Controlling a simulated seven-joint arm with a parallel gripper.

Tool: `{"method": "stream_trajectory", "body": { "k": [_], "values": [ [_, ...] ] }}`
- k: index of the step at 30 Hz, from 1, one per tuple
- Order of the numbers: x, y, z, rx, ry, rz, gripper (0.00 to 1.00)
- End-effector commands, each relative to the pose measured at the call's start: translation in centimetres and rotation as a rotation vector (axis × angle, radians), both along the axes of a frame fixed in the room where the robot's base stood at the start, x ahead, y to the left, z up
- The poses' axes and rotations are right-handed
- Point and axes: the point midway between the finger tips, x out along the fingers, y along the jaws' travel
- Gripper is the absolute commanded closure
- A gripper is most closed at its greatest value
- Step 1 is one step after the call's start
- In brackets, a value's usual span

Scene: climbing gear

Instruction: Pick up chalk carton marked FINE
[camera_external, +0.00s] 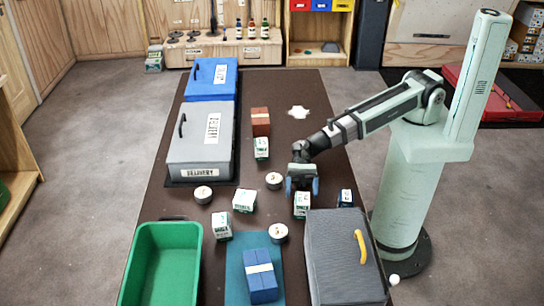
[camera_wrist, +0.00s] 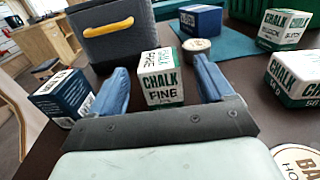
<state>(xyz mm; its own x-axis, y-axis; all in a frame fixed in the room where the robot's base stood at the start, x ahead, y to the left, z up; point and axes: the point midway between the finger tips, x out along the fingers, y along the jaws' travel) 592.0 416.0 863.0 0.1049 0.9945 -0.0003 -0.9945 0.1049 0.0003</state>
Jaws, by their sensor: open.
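The white and green chalk carton marked FINE (camera_wrist: 161,88) stands upright in the wrist view, between and just beyond my two blue fingers. In the external view the carton (camera_external: 302,206) is on the dark table, just in front of my gripper (camera_external: 302,187). My gripper is open, with a finger on each side of the carton in the wrist view (camera_wrist: 161,68). I cannot tell whether either finger touches it. The carton's lower front is clear; its far sides are hidden.
A dark blue box (camera_wrist: 62,96) stands close left of the carton in the wrist view. A grey case with a yellow handle (camera_external: 340,262) is near. Other chalk cartons (camera_external: 244,200), round tins (camera_external: 274,181), a green bin (camera_external: 158,300) and a blue block (camera_external: 262,288) share the table.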

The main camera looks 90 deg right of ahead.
Motion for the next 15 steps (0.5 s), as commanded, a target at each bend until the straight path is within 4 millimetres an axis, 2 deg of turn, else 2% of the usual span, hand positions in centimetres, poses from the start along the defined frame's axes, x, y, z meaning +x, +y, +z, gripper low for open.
{"method": "stream_trajectory", "body": {
  "k": [9, 15],
  "values": [
    [0.4, 3.9, -0.2, 0.001, 0.0, 0.002, 0.19],
    [0.4, 4.4, -0.2, 0.001, 0.0, 0.0, 0.19]
  ]
}}
